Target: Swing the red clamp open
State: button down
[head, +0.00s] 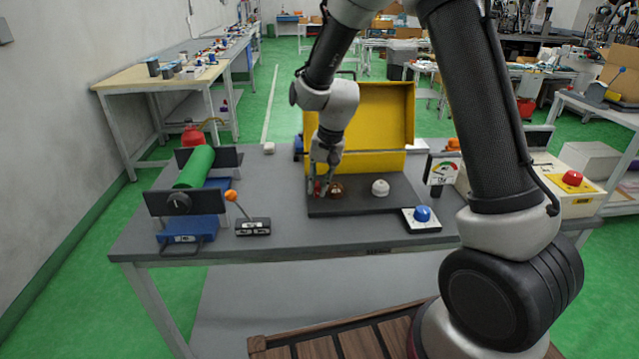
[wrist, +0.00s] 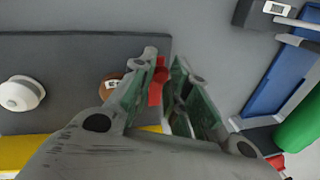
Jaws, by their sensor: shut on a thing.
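The red clamp (head: 318,188) stands at the left end of a dark base plate (head: 350,208) on the grey table. My gripper (head: 325,184) points down at it, and its fingers hide part of it. In the wrist view the red clamp (wrist: 157,82) shows between the two fingers of my gripper (wrist: 165,75), which is shut on it. A brown round piece (head: 337,189) is just right of the clamp, and it also shows in the wrist view (wrist: 110,88), partly hidden by a finger. A white knob (head: 380,187) sits farther right on the plate.
A yellow panel (head: 385,115) stands behind the plate. A blue button box (head: 422,218) is at the plate's right front. An orange-tipped lever box (head: 252,227) and a vise with a green cylinder (head: 195,168) are on the left. The table's front middle is clear.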

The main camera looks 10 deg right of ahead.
jog(key=c, duration=1.3)
grip_release()
jog(key=shift+c, duration=0.2)
notch_tip(320, 180, up, 12)
jog(key=d, duration=0.2)
jog(key=shift+s, duration=0.4)
jog(key=shift+f, duration=0.1)
